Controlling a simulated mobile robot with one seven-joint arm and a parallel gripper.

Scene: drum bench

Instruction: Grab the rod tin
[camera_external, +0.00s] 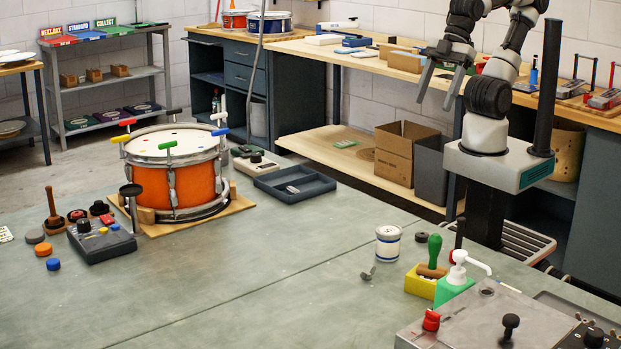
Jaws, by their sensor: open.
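A small round white tin (388,243) with blue bands stands upright on the grey-green bench top (250,300), right of the middle. It is the only tin-like thing on this bench, but I cannot read any label on it. My gripper (435,104) is raised high above and behind the tin, in front of the back workbench. Its two fingers point down and are spread apart, with nothing between them. The gripper is well apart from the tin.
A wing nut (368,273) lies beside the tin. An orange drum (178,187) and dark tray (294,184) stand left. The bench middle is clear.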

